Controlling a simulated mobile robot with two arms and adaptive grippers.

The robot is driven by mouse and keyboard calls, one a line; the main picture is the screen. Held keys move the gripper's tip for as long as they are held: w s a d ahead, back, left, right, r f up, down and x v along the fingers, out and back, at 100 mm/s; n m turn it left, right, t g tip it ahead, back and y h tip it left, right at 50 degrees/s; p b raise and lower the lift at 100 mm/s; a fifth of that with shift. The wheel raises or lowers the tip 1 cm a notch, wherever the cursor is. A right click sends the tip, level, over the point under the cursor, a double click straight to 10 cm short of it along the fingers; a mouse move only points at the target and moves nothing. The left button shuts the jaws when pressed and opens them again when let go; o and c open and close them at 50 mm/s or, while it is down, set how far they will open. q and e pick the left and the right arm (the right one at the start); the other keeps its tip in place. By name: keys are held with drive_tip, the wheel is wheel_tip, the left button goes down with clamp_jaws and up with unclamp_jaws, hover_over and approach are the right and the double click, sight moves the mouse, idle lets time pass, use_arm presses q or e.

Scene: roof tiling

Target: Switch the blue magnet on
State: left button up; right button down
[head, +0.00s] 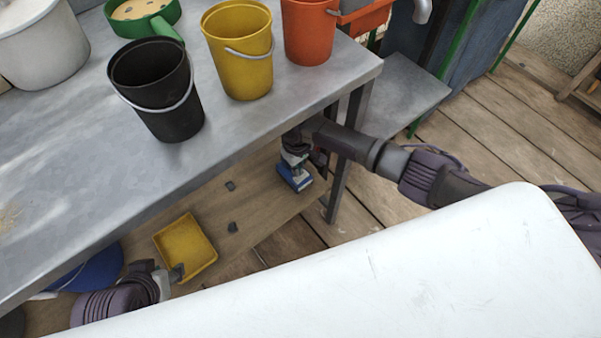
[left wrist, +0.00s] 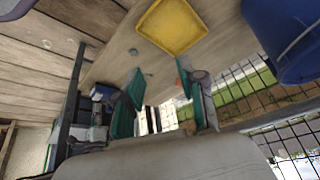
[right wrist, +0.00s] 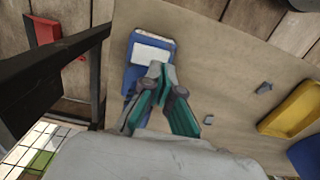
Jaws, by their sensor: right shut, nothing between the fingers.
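The blue magnet (head: 293,178), a blue block with a white top, lies on the wooden lower shelf (head: 258,190) under the metal bench. In the right wrist view the magnet (right wrist: 150,62) lies straight ahead of my right gripper (right wrist: 158,72). That gripper's fingertips are shut and overlap the near edge of its white part; I cannot tell if they touch it. The magnet also shows in the left wrist view (left wrist: 103,92), beyond the left finger. My left gripper (left wrist: 158,80) is open and empty. In the head view it is near the yellow tray (head: 186,247).
Black (head: 157,90), yellow (head: 238,50) and orange (head: 308,30) buckets stand on the metal bench (head: 100,160). A dark bench leg (head: 338,185) stands close to the right of the magnet. Small grey pieces (head: 231,186) lie on the shelf. A blue bucket (head: 98,270) is at lower left.

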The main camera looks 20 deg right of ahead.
sight(297, 179)
drive_tip(key=shift+r+p, duration=1.15)
drive_tip(key=shift+p, duration=0.05)
use_arm(q)
wheel_tip(297, 179, down, 8)
drive_tip(key=s+g+p, duration=0.1)
drive_tip(key=g, duration=0.1)
drive_tip(key=shift+s+a+r+p, duration=0.25)
drive_tip(key=shift+s+a+p, duration=0.05)
use_arm(e)
drive_tip(key=shift+r, duration=0.65)
